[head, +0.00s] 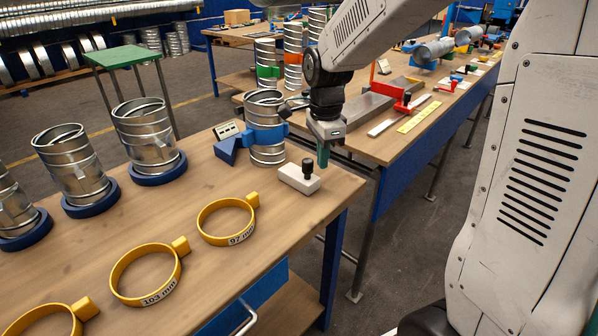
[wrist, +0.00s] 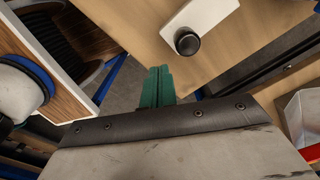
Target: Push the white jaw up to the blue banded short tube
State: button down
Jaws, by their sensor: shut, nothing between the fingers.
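The white jaw (head: 299,179) is a small white block with a black knob on top, lying near the right corner of the wooden table. The blue banded short tube (head: 266,128) stands upright behind it and a little left, with a blue band around its middle and a blue wedge at its left. A gap shows between jaw and tube. My gripper (head: 323,155) has green fingers that are shut and empty, just right of the jaw's knob and above the table. In the wrist view the fingers (wrist: 157,86) point towards the table edge, with the white jaw (wrist: 200,22) beyond them.
Yellow rings (head: 228,221) lie along the table's front part. Several metal tubes in blue bases (head: 148,140) stand at the left. A small labelled block (head: 226,130) is behind the wedge. A second bench (head: 385,145) with tools stands to the right, across a gap.

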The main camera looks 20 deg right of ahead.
aim_at(310, 161)
jog(key=shift+f, duration=0.1)
jog(key=shift+f, duration=2.15)
jog(key=shift+w, duration=0.1)
jog(key=shift+w+a, duration=0.45)
jog(key=shift+w, duration=0.5)
jog(key=shift+w+a, duration=0.45)
jog(key=shift+w, duration=0.5)
jog(key=shift+w+a, duration=0.45)
jog(key=shift+w, duration=0.5)
jog(key=shift+s+d, duration=0.1)
jog(key=shift+s, duration=0.05)
jog(key=shift+s+d, duration=0.25)
jog(key=shift+s, duration=0.3)
jog(key=shift+s+d, duration=0.2)
jog(key=shift+s, duration=0.3)
jog(key=shift+r, duration=4.5)
